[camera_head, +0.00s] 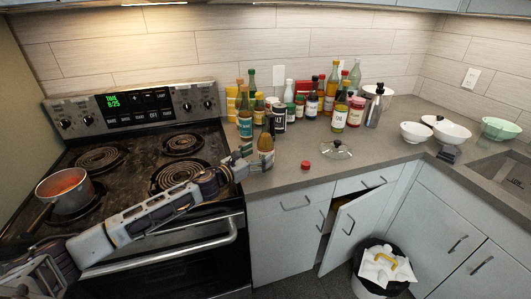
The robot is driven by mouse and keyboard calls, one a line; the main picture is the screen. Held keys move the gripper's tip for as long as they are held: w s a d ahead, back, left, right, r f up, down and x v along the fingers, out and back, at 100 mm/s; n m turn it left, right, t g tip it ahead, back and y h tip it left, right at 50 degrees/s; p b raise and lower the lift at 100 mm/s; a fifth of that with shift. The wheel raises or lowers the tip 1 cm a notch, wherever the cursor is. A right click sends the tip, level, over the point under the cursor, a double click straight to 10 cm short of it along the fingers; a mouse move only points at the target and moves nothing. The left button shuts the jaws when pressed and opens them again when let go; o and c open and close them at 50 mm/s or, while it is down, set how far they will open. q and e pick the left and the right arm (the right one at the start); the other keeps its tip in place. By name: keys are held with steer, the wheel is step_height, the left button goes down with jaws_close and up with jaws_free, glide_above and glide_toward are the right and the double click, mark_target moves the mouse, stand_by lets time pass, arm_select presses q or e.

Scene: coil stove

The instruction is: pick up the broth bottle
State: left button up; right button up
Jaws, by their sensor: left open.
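Several bottles stand in a group at the back of the counter (290,180). The labels are too small to read, so I cannot tell for sure which is the broth bottle. A short bottle with amber contents (265,143) stands at the front left of the group, near the stove. My left gripper (248,161) is open and just in front of this bottle, reaching over the stove's right side. I cannot tell whether its fingers touch the bottle. My right gripper is out of view.
A pot with red contents (66,190) sits on the stove (130,158) at left. A red cap (306,165) and a glass lid (337,151) lie on the counter. White bowls (452,131) are at right.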

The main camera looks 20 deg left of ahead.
mark_target(260, 151)
arm_select(q)
steer(key=shift+w+d+r+p, duration=0.15)
steer(key=shift+w+d+r, duration=0.1)
steer(key=shift+w, duration=0.45)
steer(key=shift+w+d+r+p, duration=0.1)
steer(key=shift+w+d+p, duration=0.1)
steer(key=shift+w, duration=0.45)
steer(key=shift+w+d, duration=0.3)
steer(key=shift+w, duration=0.45)
steer(key=shift+d, duration=0.1)
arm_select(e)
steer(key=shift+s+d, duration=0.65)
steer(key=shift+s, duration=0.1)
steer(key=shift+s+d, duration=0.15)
arm_select(q)
steer(key=shift+f, duration=0.1)
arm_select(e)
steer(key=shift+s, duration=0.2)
